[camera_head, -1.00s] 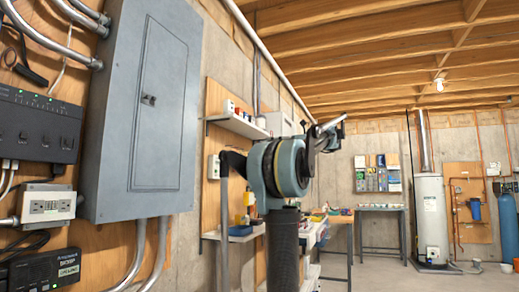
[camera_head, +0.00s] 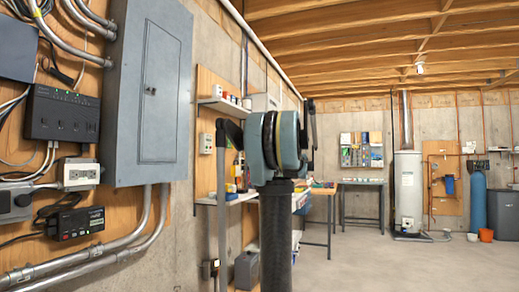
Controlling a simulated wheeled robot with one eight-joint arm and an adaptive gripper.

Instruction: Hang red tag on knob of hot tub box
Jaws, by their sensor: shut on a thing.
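My gripper (camera_head: 311,124) is partly in view, edge-on behind my arm's wrist joint, at mid-picture in front of the far wall. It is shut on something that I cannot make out. I see no red tag. A large grey electrical panel box (camera_head: 165,105) with a small dark latch (camera_head: 150,91) is on the wall at the left, apart from my gripper. A smaller grey box (camera_head: 263,102) is farther along the same wall, partly behind my arm. I cannot tell which box is the hot tub box, and no knob is clearly visible.
A black module (camera_head: 62,115), an outlet box (camera_head: 79,173) and conduits (camera_head: 120,240) crowd the left wall. Shelves (camera_head: 225,107) and a workbench (camera_head: 325,190) are beyond my arm. A water heater (camera_head: 408,190) stands far back. The concrete floor (camera_head: 400,265) at right is open.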

